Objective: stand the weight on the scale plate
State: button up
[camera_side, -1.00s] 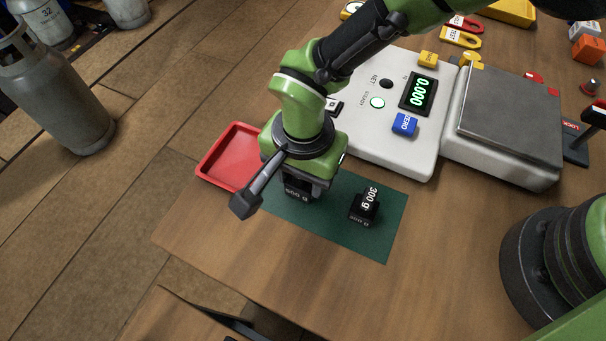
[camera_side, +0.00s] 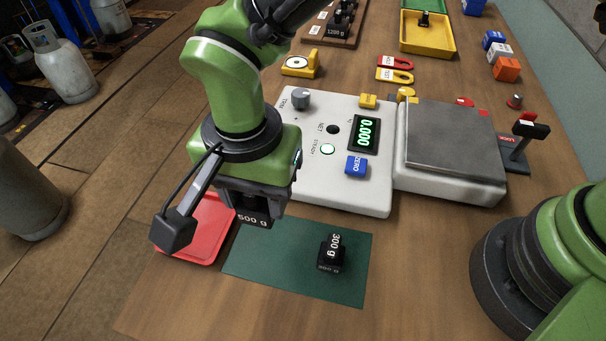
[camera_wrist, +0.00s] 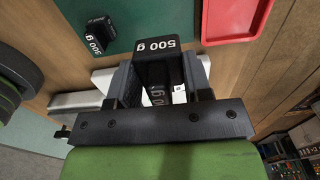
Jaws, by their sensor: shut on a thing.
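My gripper (camera_side: 252,208) is shut on the black 500 g weight (camera_side: 254,220) and holds it above the table near the edge of the green mat. In the wrist view the weight (camera_wrist: 157,46) sits between the two fingers, with its 500 g label showing. The grey metal scale plate (camera_side: 450,137) lies to the right, bare, on the white scale (camera_side: 350,192). The scale's display (camera_side: 365,133) reads 0.000. A second black weight, marked 300 g (camera_side: 331,253), stands on the green mat (camera_side: 285,270), apart from my gripper.
The scale has a blue ZERO button (camera_side: 357,166) and a grey knob (camera_side: 300,98). A black and red stand (camera_side: 520,145) is right of the plate. A yellow tray (camera_side: 428,42) and weight rack (camera_side: 335,30) are behind.

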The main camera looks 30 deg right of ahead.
jog(key=shift+w+d+r, duration=0.1)
jog(key=shift+r, duration=0.2)
jog(key=w+d+r+m, duration=0.2)
jog(key=d+m, duration=0.1)
jog(key=d, duration=0.5)
jog(key=w+d+r+m, duration=0.1)
jog(key=w+d+m, duration=0.2)
jog(key=d, duration=0.4)
jog(key=w+d+r+m, duration=0.2)
jog(key=d+m, duration=0.1)
jog(key=d, duration=0.5)
jog(key=m, duration=0.9)
send_over(470, 123)
notch_tip(470, 123, down, 2)
jog(key=shift+s+f, duration=0.1)
jog(key=shift+f, duration=2.55)
